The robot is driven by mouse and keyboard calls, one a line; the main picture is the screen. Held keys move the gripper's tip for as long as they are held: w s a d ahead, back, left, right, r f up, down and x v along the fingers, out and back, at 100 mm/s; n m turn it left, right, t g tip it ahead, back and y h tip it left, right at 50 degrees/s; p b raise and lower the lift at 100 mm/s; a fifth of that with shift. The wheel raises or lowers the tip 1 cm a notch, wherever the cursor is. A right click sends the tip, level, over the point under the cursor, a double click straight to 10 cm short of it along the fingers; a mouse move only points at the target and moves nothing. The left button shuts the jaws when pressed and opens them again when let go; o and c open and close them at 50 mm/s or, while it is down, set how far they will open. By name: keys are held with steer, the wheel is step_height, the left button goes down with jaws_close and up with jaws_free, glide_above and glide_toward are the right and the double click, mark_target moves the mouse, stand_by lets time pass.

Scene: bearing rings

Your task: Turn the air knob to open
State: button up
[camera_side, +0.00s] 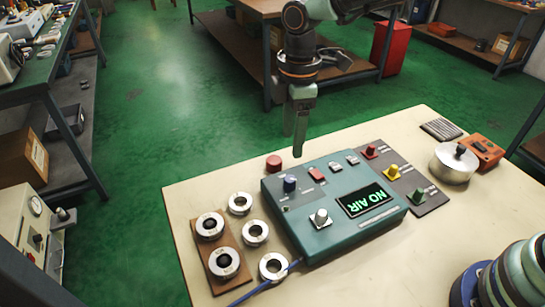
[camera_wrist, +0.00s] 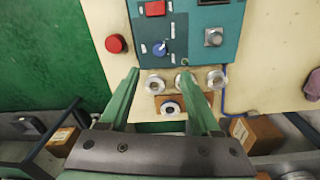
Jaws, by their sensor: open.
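The teal control box (camera_side: 385,220) stands on the table, with a lit display (camera_side: 364,200) reading "NO AIR". A blue knob (camera_side: 290,184) is on its darker left panel; it also shows in the wrist view (camera_wrist: 159,48). A silver knob (camera_side: 320,217) is near the box's front edge, right of the blue one in the wrist view (camera_wrist: 213,37). Labels are too small to read, so I cannot tell which is the air knob. My gripper (camera_side: 299,150) is above the box's back edge, pointing down, apart from both knobs. In the wrist view its fingers (camera_wrist: 159,71) are spread and empty.
A red button (camera_side: 273,162) is behind the box. Metal rings (camera_side: 240,212) and a wooden board (camera_side: 203,257) with two rings are left. Red, yellow and green knobs (camera_side: 393,171), a metal pot (camera_side: 453,175) and an orange box (camera_side: 482,150) are right. A blue cable (camera_side: 262,281) lies in front.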

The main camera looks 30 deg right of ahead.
mark_target(290, 178)
step_height(290, 178, down, 12)
steer(key=shift+w+d+r, duration=0.1)
steer(key=shift+w+r, duration=0.05)
stand_by(0.3)
jaws_close()
